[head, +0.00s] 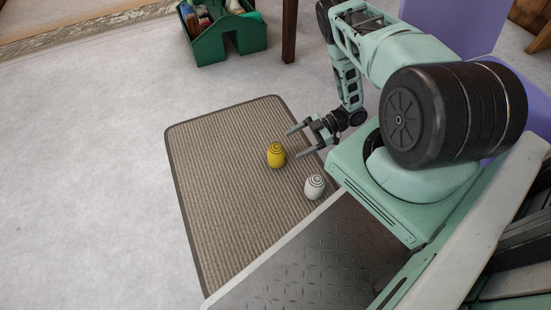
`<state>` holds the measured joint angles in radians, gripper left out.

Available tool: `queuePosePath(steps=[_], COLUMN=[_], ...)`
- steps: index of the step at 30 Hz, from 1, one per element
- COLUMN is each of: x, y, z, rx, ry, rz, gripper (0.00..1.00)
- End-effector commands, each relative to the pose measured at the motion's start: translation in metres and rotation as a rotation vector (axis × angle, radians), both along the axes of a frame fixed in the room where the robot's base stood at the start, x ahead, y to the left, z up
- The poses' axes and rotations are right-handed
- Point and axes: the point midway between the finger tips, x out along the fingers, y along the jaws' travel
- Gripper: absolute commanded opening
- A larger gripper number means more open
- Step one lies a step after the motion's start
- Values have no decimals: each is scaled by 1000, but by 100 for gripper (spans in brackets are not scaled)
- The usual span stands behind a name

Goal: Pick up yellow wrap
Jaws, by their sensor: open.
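The yellow wrap (276,155) is a small upright roll with a spiral on its top. It stands on the ribbed brown mat (222,195), right of the mat's middle. My gripper (292,143) is open and empty, its two fingers pointing left. The gripper is just to the right of the yellow wrap in the picture. The fingertips look apart from the wrap, one above and one below its line. I cannot tell the gripper's height over the mat.
A white wrap (314,187) stands on the mat below and right of the yellow one, near my base. A green tote (227,38) with several items sits on the floor at the top. A dark wooden leg (290,30) stands beside it. The pale floor at left is clear.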

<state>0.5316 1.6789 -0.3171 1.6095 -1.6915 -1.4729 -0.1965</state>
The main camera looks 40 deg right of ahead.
Motion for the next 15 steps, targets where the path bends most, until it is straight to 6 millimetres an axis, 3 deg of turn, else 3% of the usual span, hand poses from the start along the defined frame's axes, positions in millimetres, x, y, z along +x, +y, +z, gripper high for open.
queuePosePath(steps=[15], x=[17], y=[44], z=[-21], rx=[-2], ry=[0], rz=[1], gripper=[81])
